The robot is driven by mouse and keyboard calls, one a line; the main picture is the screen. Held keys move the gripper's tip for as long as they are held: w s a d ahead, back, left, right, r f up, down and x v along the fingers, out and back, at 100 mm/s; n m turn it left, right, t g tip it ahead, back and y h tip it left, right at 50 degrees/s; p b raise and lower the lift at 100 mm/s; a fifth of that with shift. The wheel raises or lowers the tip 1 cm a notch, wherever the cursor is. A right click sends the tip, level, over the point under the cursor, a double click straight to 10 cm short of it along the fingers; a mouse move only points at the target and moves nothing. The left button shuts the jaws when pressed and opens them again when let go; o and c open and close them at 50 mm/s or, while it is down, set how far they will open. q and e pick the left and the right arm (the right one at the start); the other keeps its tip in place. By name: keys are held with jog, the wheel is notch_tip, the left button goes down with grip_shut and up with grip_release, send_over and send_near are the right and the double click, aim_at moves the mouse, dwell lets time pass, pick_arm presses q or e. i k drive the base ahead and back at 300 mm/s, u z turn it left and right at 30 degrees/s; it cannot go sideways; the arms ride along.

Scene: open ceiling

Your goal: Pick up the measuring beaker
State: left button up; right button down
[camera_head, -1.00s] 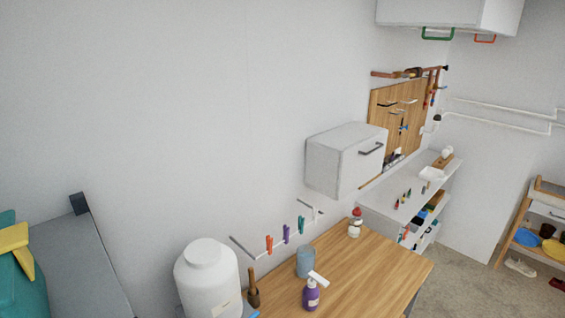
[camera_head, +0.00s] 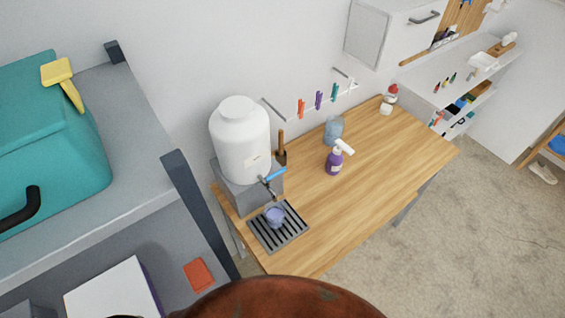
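A small bluish-purple cup (camera_head: 275,216), which may be the measuring beaker, stands upright on a slatted drip tray (camera_head: 262,238) on the wooden table (camera_head: 390,150). It is below the tap (camera_head: 268,186) of a white dispenser (camera_head: 241,142). A blue-grey container (camera_head: 333,130) stands farther back on the table, beside a purple pump bottle (camera_head: 334,162); I cannot tell whether it is a beaker. Neither of my grippers is in view.
A grey shelf unit (camera_head: 130,100) at the left holds a teal box (camera_head: 60,150) and a yellow brush (camera_head: 58,74). A reddish-brown rounded surface (camera_head: 280,300) fills the bottom centre. The table's right half is mostly clear.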

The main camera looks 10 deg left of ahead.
aim_at(274, 212)
jog(key=u, duration=0.7)
jog(key=k, duration=0.8)
jog(key=u, duration=0.65)
